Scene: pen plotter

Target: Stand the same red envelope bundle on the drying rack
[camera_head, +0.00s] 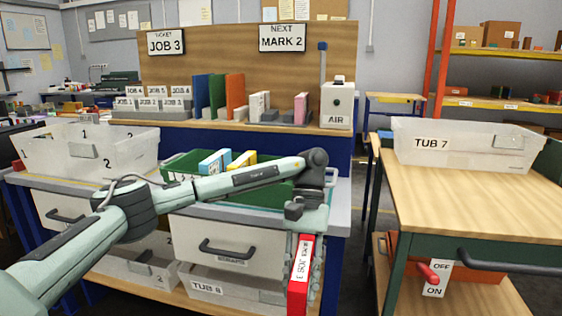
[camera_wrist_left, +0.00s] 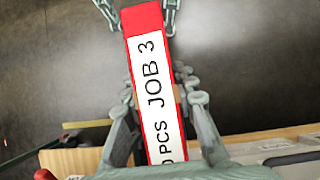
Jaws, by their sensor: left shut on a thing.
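A red envelope bundle (camera_head: 301,272) with a white label hangs upright in my left gripper (camera_head: 307,268), in front of the bench drawers at lower centre. In the left wrist view the bundle (camera_wrist_left: 150,62) reads JOB 3, and the fingers (camera_wrist_left: 165,97) close on it from both sides. The gripper is shut on it and holds it clear of the bench top. On the back bench, a row of grey holders (camera_head: 270,116) carries upright blue, green, orange, white and pink pieces. I cannot tell for certain whether this is the drying rack. My right gripper is out of view.
A green crate (camera_head: 185,166) with bundles stands behind my left arm. A clear tub (camera_head: 92,150) is at left. TUB 7 (camera_head: 465,145) stands on the wooden cart (camera_head: 480,205) at right, with bare top in front. A white AIR box (camera_head: 337,104) ends the back bench.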

